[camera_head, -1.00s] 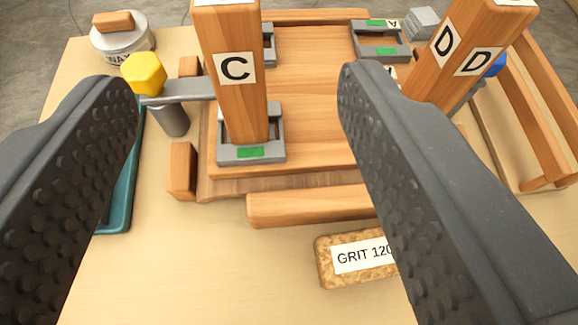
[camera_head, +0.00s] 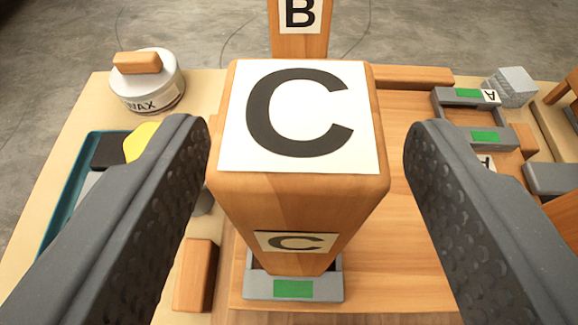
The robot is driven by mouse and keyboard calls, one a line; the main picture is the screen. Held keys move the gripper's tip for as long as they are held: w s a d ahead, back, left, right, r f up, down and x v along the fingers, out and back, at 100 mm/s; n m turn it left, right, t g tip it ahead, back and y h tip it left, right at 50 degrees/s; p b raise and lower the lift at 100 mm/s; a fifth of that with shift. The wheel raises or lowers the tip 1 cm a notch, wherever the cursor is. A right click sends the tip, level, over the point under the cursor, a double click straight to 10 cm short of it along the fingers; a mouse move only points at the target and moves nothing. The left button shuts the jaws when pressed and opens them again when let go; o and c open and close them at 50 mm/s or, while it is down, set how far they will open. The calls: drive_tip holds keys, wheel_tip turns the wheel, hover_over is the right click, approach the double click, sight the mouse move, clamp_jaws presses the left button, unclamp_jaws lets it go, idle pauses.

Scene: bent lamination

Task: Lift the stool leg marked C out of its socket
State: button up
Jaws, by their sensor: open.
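The stool leg marked C (camera_head: 297,195) stands upright in the middle of the view, with a large C label on its top and a smaller one on its front face. Its foot sits in a grey socket (camera_head: 335,286) with a green patch at the front. My gripper (camera_head: 305,135) is open, one finger on each side of the leg, with visible gaps between the fingers and the wood. The back of the leg is hidden.
The leg marked B (camera_head: 300,38) stands behind C. An empty grey socket marked A (camera_head: 470,95) is at the right rear of the wooden board (camera_head: 400,120). A wax tin (camera_head: 148,85) and a teal tray (camera_head: 58,195) are on the left. A yellow knob (camera_head: 140,140) is partly behind the left finger.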

drive_tip(key=x, duration=0.3)
drive_tip(key=shift+w+a+f+b, duration=0.15)
drive_tip(key=shift+f+b, duration=0.15)
drive_tip(key=shift+b, duration=0.1)
drive_tip(key=c, duration=1.2)
